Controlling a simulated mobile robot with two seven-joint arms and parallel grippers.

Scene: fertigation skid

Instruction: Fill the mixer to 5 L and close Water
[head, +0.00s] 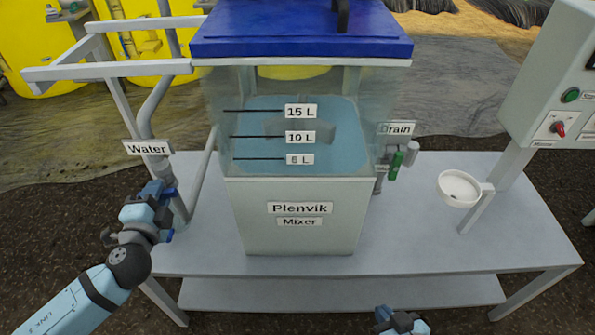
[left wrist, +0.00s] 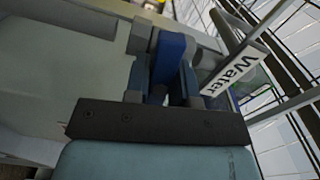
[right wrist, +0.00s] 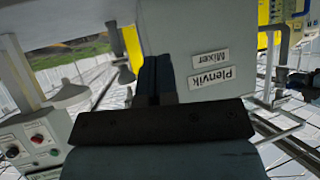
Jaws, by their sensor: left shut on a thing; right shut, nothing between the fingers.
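The Plenvik mixer (head: 293,210) stands mid-table with a clear tank marked 15 L, 10 L and a lowest mark (head: 299,159) that reads like 5 L. Pale blue water (head: 340,150) shows in the tank. Its front edge looks near the lowest mark, but I cannot tell the exact level. The Water label (head: 148,147) is on the pipe at the left. My left gripper (head: 155,192) is at the valve below it, shut on the blue Water handle (left wrist: 170,50); its angle is unclear. My right gripper (head: 390,316) is shut and empty, low in front of the table.
The Drain valve with a green handle (head: 396,165) is right of the mixer. A white bowl (head: 459,188) is mounted further right, beside a control box (head: 550,80) with a red knob. A pipe frame (head: 110,70) stands at the left. The table's front right is clear.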

